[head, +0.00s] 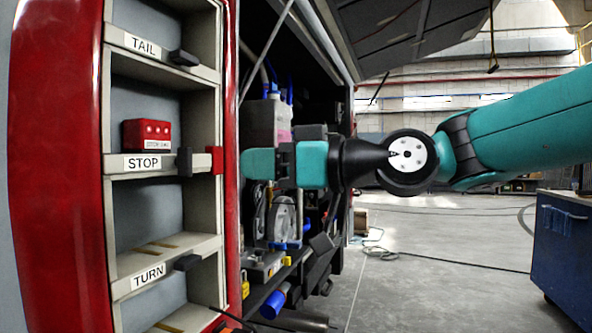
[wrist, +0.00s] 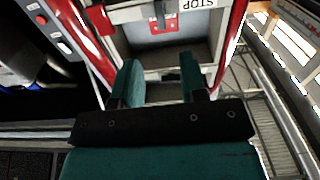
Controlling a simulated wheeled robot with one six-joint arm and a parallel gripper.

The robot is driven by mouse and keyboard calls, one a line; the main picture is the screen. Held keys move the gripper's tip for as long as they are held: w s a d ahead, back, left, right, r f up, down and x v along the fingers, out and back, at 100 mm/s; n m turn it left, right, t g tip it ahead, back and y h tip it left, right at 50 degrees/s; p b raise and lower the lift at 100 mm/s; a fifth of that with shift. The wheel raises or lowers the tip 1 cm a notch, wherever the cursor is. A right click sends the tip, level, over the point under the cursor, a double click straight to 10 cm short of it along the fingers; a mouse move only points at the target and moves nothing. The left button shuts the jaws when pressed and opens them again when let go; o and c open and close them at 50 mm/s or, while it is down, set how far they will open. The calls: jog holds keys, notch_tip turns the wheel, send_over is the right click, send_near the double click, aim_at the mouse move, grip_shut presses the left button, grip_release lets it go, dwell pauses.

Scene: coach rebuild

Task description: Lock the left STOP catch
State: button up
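The STOP shelf front (head: 125,164) carries a white STOP label (head: 143,163), upside down at the top of the wrist view (wrist: 197,4). Right of the label is the dark STOP catch (head: 184,162), standing upright in the head view. A small red block (head: 216,160) sits right of the catch, at the frame edge. A red lamp unit (head: 147,133) rests on this shelf. My gripper (head: 248,163) points left toward the shelf, right of the red block. In the wrist view my gripper (wrist: 160,78) has its fingers apart with nothing between.
The TAIL catch (head: 184,58) and TURN catch (head: 187,262) lie sideways, above and below. A red frame post (head: 232,200) edges the shelves. An open equipment bay (head: 285,200) lies behind my gripper. A blue cabinet (head: 562,250) stands at right; floor between is mostly clear.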

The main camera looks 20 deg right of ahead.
jog(key=shift+v, duration=2.25)
jog(key=shift+a, duration=0.1)
jog(key=s+a+f+m+g+h, duration=0.1)
jog(key=s+a+f+g+h, duration=0.1)
jog(key=f, duration=0.4)
jog(key=s+a+f+g+h, duration=0.1)
jog(key=s+f+g+h, duration=0.15)
jog(key=f, duration=0.35)
jog(key=s+d+f+m+g+h, duration=0.25)
jog(key=s+f+g+h, duration=0.3)
jog(key=s+f, duration=0.75)
notch_tip(320, 180, up, 20)
jog(key=d+g+p, duration=0.1)
jog(key=p, duration=2)
jog(key=shift+w+d+f, duration=0.15)
jog(key=shift+w+d, duration=0.05)
jog(key=shift+w, duration=0.05)
